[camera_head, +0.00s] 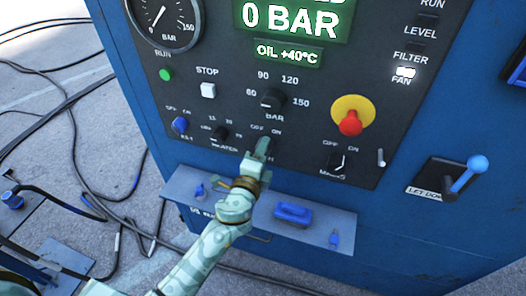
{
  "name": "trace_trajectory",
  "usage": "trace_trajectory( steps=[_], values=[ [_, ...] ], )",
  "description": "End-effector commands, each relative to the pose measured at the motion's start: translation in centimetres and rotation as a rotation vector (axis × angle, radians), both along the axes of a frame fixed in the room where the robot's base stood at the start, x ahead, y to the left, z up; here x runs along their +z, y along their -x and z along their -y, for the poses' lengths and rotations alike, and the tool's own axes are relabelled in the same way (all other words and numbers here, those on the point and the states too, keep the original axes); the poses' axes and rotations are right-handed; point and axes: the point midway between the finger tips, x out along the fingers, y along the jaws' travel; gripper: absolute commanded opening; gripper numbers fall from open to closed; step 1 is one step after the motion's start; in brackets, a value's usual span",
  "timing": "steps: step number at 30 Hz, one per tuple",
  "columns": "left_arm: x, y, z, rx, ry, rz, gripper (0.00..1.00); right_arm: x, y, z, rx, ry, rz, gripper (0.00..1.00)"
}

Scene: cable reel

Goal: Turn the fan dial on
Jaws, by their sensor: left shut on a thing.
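A dark control panel (305,110) is on the front of a blue cabinet. My left gripper (261,147) reaches up from the lower left to its lower middle and is shut on a dial under the marks OFF and ON. The gripper hides nearly all of this dial, its pointer and most of the label below, so I cannot read its name or setting. The FAN lamp (404,72) at the upper right of the panel is lit white. My right gripper is not in view.
Close by are the heater dial (220,133), the pressure dial (272,99), the mains dial (336,162) and a red emergency button (351,122). A shelf (262,203) with small blue items juts out below. Cables (75,130) lie on the floor at left.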

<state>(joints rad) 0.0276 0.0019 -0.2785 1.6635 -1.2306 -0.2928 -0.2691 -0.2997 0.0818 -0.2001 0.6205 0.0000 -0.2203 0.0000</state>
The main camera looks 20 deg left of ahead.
Motion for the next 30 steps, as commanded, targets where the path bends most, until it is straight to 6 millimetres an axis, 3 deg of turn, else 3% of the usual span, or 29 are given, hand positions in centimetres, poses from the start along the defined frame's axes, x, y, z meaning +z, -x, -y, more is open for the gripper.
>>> trace_trajectory(
  steps=[16, 17, 19, 30],
  values=[
    [-0.16, 0.03, -0.01, 0.000, -0.031, -0.002, 0.14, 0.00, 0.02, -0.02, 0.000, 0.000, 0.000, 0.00],
    [-0.16, 0.03, -0.01, 0.000, -0.031, -0.002, 0.40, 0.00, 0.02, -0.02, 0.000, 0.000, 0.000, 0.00],
    [-0.15, 0.03, -0.01, 0.000, -0.031, -0.002, 0.59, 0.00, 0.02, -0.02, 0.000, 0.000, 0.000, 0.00],
    [-0.14, 0.59, -0.01, 0.000, -0.028, -0.001, 0.59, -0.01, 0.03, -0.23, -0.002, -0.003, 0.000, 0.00]
  ],
)
